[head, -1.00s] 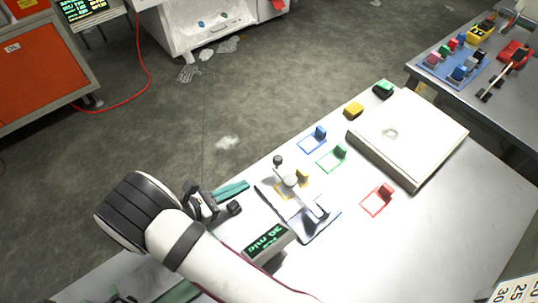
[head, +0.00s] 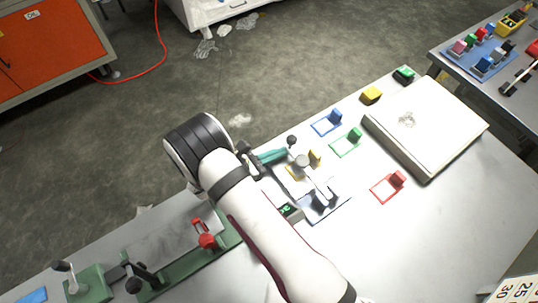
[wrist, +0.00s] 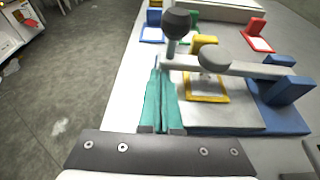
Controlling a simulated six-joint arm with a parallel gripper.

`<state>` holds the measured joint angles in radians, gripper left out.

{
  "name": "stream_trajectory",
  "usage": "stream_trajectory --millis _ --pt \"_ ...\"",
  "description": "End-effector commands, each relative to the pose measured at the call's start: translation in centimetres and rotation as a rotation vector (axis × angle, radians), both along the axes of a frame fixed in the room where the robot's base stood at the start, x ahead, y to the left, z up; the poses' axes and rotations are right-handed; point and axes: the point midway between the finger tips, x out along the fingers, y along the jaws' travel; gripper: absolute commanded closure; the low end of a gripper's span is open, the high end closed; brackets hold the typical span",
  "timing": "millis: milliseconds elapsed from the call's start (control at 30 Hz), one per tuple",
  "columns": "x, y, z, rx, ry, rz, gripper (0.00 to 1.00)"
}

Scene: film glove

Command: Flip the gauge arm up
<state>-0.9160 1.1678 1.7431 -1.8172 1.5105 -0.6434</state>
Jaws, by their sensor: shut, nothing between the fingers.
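The gauge arm (head: 317,178) is a grey bar lying low over its pale plate, with a round grey disc (head: 303,161) on it and a dark knob (head: 291,140) at its free end. Its other end meets a blue bracket (wrist: 285,88). A yellow square frame (wrist: 207,88) lies under the bar. My gripper (head: 283,153) has teal fingers, shut and empty. In the wrist view, the fingertips (wrist: 157,62) are just left of the bar's knob end; whether they touch it I cannot tell. My arm partly hides the small green-lit display (head: 289,210).
Blue (head: 326,123), green (head: 345,142) and red (head: 387,188) square frames with blocks lie beyond the gauge. A large white box (head: 425,128) stands at the right. Green fixtures with levers (head: 160,280) are at the lower left.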

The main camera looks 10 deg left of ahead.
Motion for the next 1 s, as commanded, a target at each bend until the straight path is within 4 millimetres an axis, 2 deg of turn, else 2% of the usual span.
stream_trajectory --millis 367,567,767,1000 --pt "0.2 -0.2 0.0 0.001 -0.001 0.0 1.0" --pt "0.2 -0.1 0.6 0.026 -0.025 0.0 1.0" --pt "0.1 -0.2 2.4 0.105 -0.103 0.0 1.0" --pt "-0.5 -0.7 5.9 0.257 -0.256 0.001 1.0"
